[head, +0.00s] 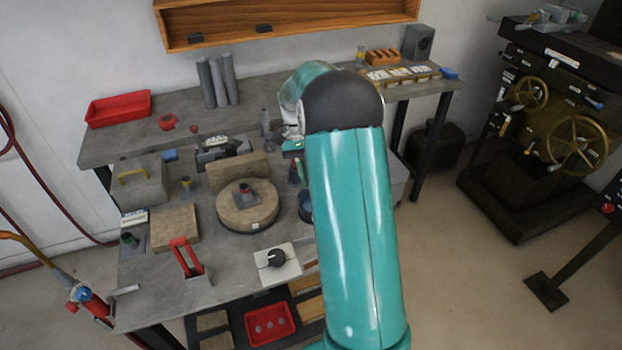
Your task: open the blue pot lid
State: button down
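A dark blue pot (305,206) stands on the grey workbench, just left of my teal arm. The arm hides its right side, and I cannot make out whether its lid is shut. My gripper (296,160) is above and behind the pot in the picture, near the bench's middle. It is small and partly covered by my own arm, so its fingers and any gap between them cannot be made out. I see no clear contact between my gripper and the pot.
A round tan block (262,215) is left of the pot. A white box with a black knob (278,260) sits in front. A red lever (186,258) stands at front left. Grey cylinders (228,78) and a red tray (118,108) are on the back shelf.

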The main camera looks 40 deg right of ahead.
jog(key=shift+w+g, duration=0.25)
jog(key=shift+g, duration=0.05)
jog(key=c, duration=1.2)
grip_release()
jog(key=shift+r, duration=0.2)
